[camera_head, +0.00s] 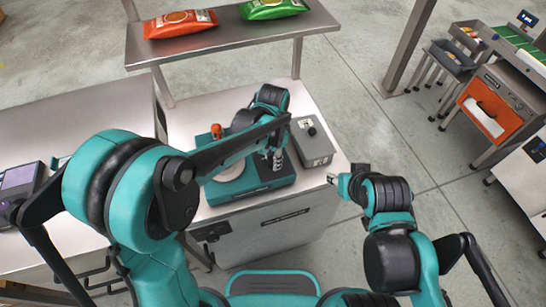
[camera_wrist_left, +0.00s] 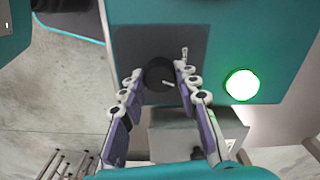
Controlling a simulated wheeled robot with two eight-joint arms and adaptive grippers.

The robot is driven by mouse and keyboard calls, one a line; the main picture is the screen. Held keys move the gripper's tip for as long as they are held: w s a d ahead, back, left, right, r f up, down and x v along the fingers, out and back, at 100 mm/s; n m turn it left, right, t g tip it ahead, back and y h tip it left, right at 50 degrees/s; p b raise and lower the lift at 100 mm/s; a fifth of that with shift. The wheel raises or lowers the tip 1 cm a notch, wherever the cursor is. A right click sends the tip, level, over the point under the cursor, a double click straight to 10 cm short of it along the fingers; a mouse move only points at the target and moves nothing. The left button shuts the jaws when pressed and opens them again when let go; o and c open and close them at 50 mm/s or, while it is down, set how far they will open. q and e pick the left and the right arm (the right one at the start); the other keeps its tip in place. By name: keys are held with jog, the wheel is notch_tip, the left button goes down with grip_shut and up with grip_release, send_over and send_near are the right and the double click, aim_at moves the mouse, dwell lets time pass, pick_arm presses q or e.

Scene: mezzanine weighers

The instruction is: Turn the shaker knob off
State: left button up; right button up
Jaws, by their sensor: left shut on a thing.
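The teal shaker (camera_head: 238,187) stands on the bench, with a round pale platform and an orange-topped item on it. In the left wrist view its black knob (camera_wrist_left: 160,76) sits on a dark grey panel, with a white mark pointing to the right. A round green light (camera_wrist_left: 241,84) glows beside the panel. My left gripper (camera_head: 276,163) is over the shaker's right part; in the wrist view its fingers (camera_wrist_left: 159,74) are shut on the knob, one on each side. The knob is hidden in the head view. My right gripper (camera_head: 335,179) is off the bench's right edge, too small to read.
A grey box (camera_head: 316,152) with a black knob on top stands close to the right of the shaker. A shelf (camera_head: 228,38) behind holds a red bag (camera_head: 180,23) and a green bag (camera_head: 272,8).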

pick_arm(q)
jog(key=n, duration=0.5)
jog(key=shift+n, duration=0.3)
jog(key=n, duration=0.5)
jog(key=shift+n, duration=0.3)
jog(key=o, duration=1.2)
jog(key=shift+c, duration=0.2)
notch_tip(320, 180, up, 12)
